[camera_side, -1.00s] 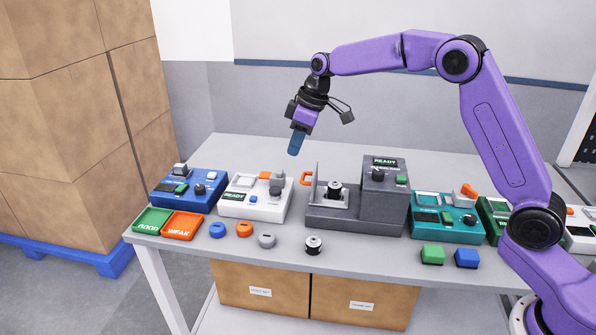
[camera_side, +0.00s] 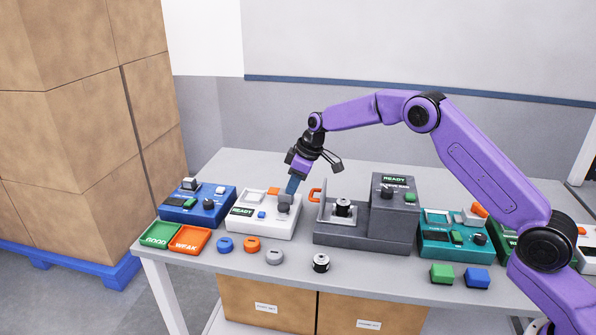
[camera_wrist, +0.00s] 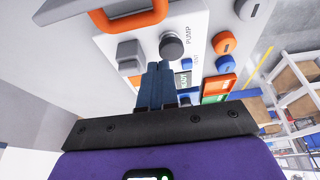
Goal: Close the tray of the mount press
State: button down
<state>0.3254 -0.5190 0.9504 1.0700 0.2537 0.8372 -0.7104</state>
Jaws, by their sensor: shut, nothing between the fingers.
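The dark grey machine (camera_side: 394,207) with a lit READY screen looks like the mount press. Its tray (camera_side: 327,220) is out on the left side, with an upright end plate and an orange handle (camera_side: 315,195) facing left. A black-and-silver cylindrical part (camera_side: 343,207) stands upright on the tray. My gripper (camera_side: 291,186) is shut and empty, pointing down left of the handle, over the white PUMP machine's right end. In the wrist view the blue fingers (camera_wrist: 160,68) are together below a dark grey knob (camera_wrist: 171,46), and the orange handle (camera_wrist: 128,20) shows at the top.
The white machine (camera_side: 250,226) with the grey knob stands close left of the handle. Blue (camera_side: 225,244), orange (camera_side: 252,244) and grey (camera_side: 275,257) round pieces and another cylinder (camera_side: 321,263) lie in front. A teal machine (camera_side: 437,242) stands right. The table behind is clear.

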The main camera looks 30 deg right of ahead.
jog(key=shift+s+d+f, duration=0.2)
jog(key=shift+s+d, duration=1.1)
